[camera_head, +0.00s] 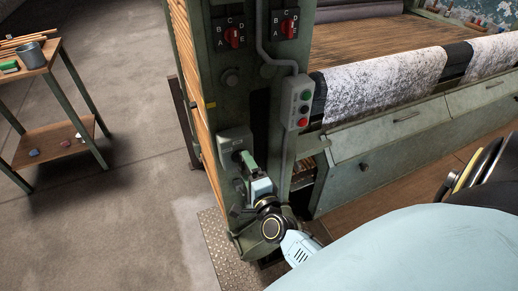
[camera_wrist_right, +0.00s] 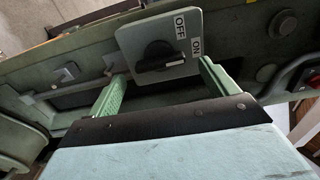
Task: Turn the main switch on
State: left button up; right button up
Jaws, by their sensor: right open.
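In the head view the switch's grey box (camera_head: 233,137) is on the green machine post, and the knob is too small to make out. My right gripper (camera_wrist_right: 162,68) is open, with one green finger at each side of the knob and no visible contact. It also shows in the head view (camera_head: 244,160), just in front of the box. My left gripper is out of view.
Red selector knobs (camera_head: 234,36) and a button box (camera_head: 299,103) with green and red buttons are higher on the machine. A rail runs beside the switch in the wrist view. A small table (camera_head: 62,142) stands at left, with clear floor between.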

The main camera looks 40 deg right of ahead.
jog(key=v, duration=1.1)
jog(key=shift+s, duration=0.2)
jog(key=shift+f, duration=0.15)
